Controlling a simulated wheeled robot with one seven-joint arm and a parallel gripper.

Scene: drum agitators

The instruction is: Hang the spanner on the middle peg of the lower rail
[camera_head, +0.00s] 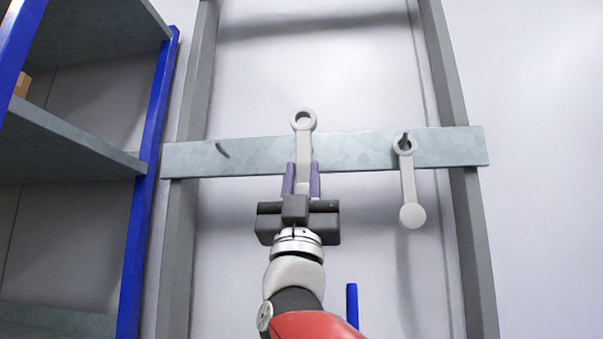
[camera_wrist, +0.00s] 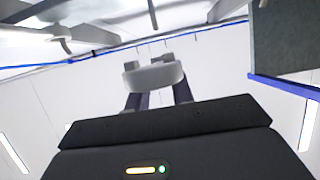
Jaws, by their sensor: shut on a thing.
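My gripper (camera_head: 302,172) is shut on the pale grey spanner (camera_head: 303,143), with a purple finger on each side of its shaft. The spanner stands upright, ring end up, in front of the middle of the lower rail (camera_head: 352,150). Its ring reaches just above the rail's top edge. The middle peg cannot be made out, and I cannot tell whether the ring is around it or apart from it. In the wrist view the spanner (camera_wrist: 153,75) shows as a blurred pale end beyond the dark fingers.
A second spanner (camera_head: 409,185) hangs by its ring from the right peg (camera_head: 404,137). The left peg (camera_head: 222,150) is bare. Grey uprights (camera_head: 471,235) flank the rail. A blue-posted shelf (camera_head: 75,140) stands at the left.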

